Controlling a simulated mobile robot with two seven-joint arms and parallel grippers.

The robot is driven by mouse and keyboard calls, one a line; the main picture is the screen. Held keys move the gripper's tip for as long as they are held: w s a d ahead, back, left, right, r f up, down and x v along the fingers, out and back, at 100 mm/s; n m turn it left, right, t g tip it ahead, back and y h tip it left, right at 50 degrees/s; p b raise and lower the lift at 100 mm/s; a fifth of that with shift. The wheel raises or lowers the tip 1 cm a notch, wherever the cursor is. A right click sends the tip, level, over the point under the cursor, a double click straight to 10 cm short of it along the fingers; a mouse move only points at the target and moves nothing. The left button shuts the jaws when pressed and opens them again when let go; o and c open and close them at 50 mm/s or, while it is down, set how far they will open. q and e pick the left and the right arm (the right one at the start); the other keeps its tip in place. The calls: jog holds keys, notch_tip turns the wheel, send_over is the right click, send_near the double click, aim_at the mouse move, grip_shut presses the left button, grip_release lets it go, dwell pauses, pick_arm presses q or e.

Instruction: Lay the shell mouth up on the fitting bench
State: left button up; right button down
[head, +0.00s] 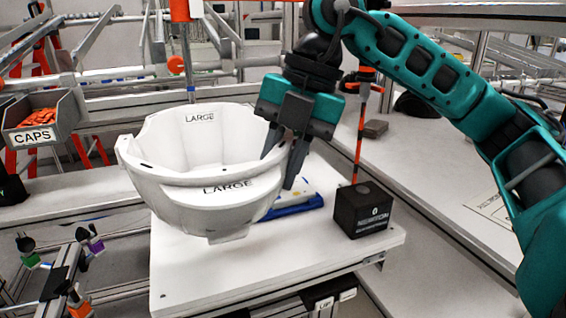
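A large white helmet shell (165,180), marked LARGE inside and on its front flange, is mouth up over the white fitting bench (185,275). Its hollow faces upward and a little toward me. Its underside meets the bench top in the picture, but I cannot tell whether it bears fully on it. My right gripper (277,172) comes down at the shell's right rim, with its two dark fingers visibly apart. One finger overlaps the inner side and the other is outside to the right. My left gripper is out of view.
A black box (362,210) stands at the bench's right side. A blue and white item (296,198) lies behind the shell. A grey bin labelled CAPS (42,118) hangs at left. A red-orange pole (360,125) rises behind the box. The bench's front strip is clear.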

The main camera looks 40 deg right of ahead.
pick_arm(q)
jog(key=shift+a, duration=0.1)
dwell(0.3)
pick_arm(e)
notch_tip(320, 180, down, 5)
jog(key=b, duration=0.4)
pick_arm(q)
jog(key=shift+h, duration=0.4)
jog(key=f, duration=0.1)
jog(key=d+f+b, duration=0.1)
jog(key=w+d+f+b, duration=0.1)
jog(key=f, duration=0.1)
pick_arm(e)
notch_tip(320, 180, down, 4)
jog(key=shift+r, duration=0.25)
jog(key=c, duration=0.8)
grip_release()
jog(key=shift+c, duration=0.2)
